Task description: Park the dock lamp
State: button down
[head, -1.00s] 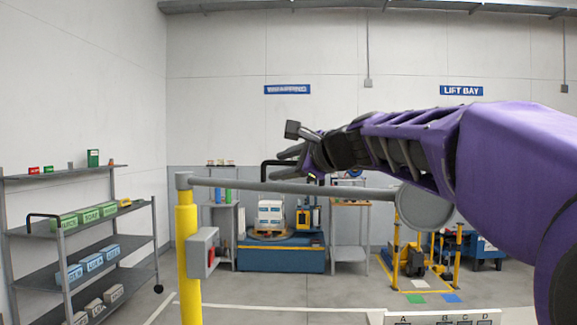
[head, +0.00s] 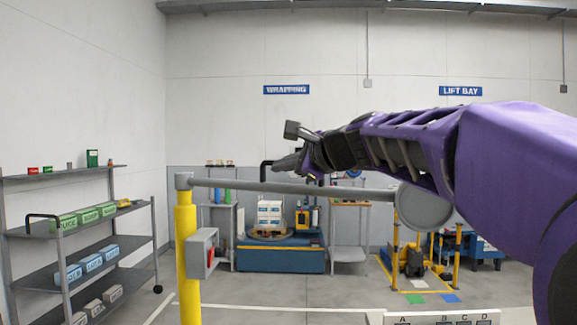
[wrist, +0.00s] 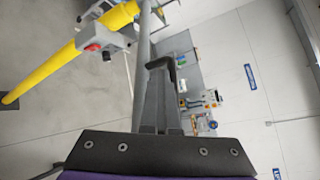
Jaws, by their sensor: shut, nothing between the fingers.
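The dock lamp has a grey arm (head: 245,186) reaching right from the top of a yellow post (head: 187,250) to a round grey head (head: 428,208). My purple arm covers part of the head's upper edge in the head view. My gripper (head: 277,164) is shut and empty, and appears just above the middle of the lamp arm. In the wrist view my closed fingers (wrist: 161,75) lie beside the lamp arm (wrist: 142,55), which runs along their left side. I cannot tell whether they touch it. The yellow post (wrist: 60,65) is at upper left there.
A grey box with a red button (head: 200,253) is fixed to the post. A shelf rack (head: 100,230) with labelled boxes stands at left. A blue wrapping machine (head: 280,259) stands behind, and yellow lift equipment (head: 415,260) at right. A white lettered panel (head: 440,317) is at the bottom.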

dwell(0.6)
jog(key=c, duration=0.8)
grip_release()
jog(key=shift+c, duration=0.2)
